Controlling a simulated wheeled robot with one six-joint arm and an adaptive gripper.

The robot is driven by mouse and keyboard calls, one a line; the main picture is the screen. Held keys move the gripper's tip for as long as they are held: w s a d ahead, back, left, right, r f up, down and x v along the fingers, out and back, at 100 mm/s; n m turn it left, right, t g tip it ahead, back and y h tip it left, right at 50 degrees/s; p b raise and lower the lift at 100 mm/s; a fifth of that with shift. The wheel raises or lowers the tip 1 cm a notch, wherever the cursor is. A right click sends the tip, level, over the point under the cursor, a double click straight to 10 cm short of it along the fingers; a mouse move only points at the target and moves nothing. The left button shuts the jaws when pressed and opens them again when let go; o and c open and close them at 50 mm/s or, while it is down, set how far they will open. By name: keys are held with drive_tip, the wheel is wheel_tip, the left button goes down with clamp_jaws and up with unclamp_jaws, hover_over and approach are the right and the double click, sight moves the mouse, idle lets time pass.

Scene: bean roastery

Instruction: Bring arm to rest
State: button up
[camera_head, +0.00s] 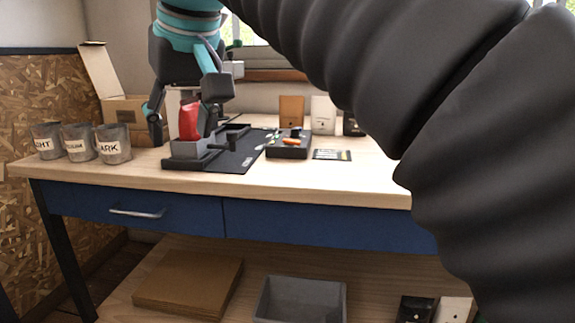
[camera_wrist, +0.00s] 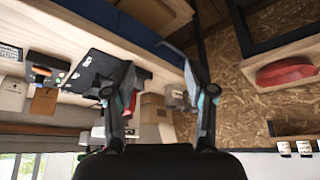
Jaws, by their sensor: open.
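My gripper (camera_head: 182,128) is open over the left part of the workbench, its fingers pointing down in the head view. A red pouch (camera_head: 188,121) stands in a grey holder (camera_head: 185,162) and shows between the fingers; I cannot tell how far apart they are in depth. In the wrist view my gripper (camera_wrist: 158,68) has its two fingers wide apart with nothing held between them. Part of the red pouch (camera_wrist: 131,105) shows beside the left finger there. My dark ribbed arm covers the right of the head view.
Labelled metal cups (camera_head: 113,144) stand at the bench's left end beside an open cardboard box (camera_head: 125,109). A black mat (camera_head: 237,156) and a dark tray (camera_head: 287,151) with small tools lie right of the holder. A grey bin (camera_head: 300,301) sits on the lower shelf.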

drive_tip(key=d+f+m, duration=0.1)
drive_tip(key=d+f, duration=0.4)
drive_tip(key=f, duration=0.3)
drive_tip(key=d+f+m+h, duration=0.1)
drive_tip(key=d+f, duration=0.4)
drive_tip(key=f, duration=0.3)
drive_tip(key=d+f+m, duration=0.1)
drive_tip(key=d+f, duration=0.4)
drive_tip(key=f, duration=0.3)
drive_tip(key=s+d+f+m+h, duration=0.1)
drive_tip(key=s+d+f+m, duration=0.1)
drive_tip(key=s+d+f, duration=0.3)
drive_tip(key=s+d+f+m+t+h, duration=0.1)
drive_tip(key=s+d+f+m, duration=0.1)
drive_tip(key=s+d+f, duration=0.3)
drive_tip(key=shift+d+m, duration=0.3)
drive_tip(key=shift+d, duration=2.1)
